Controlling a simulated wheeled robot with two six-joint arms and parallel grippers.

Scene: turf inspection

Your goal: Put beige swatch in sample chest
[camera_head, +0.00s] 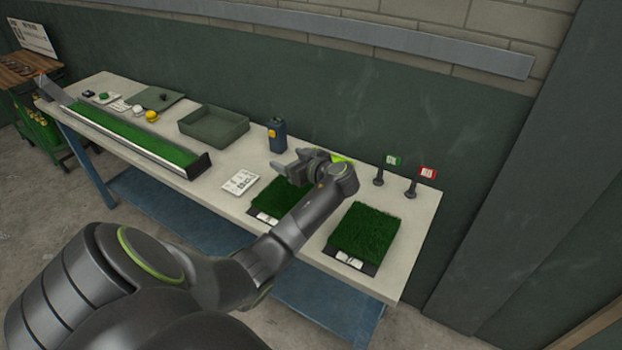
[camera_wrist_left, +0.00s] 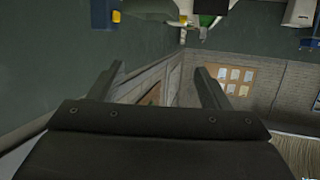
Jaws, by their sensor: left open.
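A grey-green open-topped box (camera_head: 213,127), which looks like the sample chest, stands at the back middle of the table. I cannot make out a beige swatch in either view. My left gripper (camera_head: 287,168) is in the air over the table, above the near turf square (camera_head: 283,200) and to the right of the box. In the left wrist view its two fingers (camera_wrist_left: 157,84) are apart with nothing between them. My right gripper is in neither view.
A blue bottle-like container (camera_head: 277,134) stands behind my gripper. A white card (camera_head: 239,182) lies to its left. A second turf square (camera_head: 366,234) and two small flags (camera_head: 392,161) are at right. A long turf ramp (camera_head: 130,133) and small items fill the left end.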

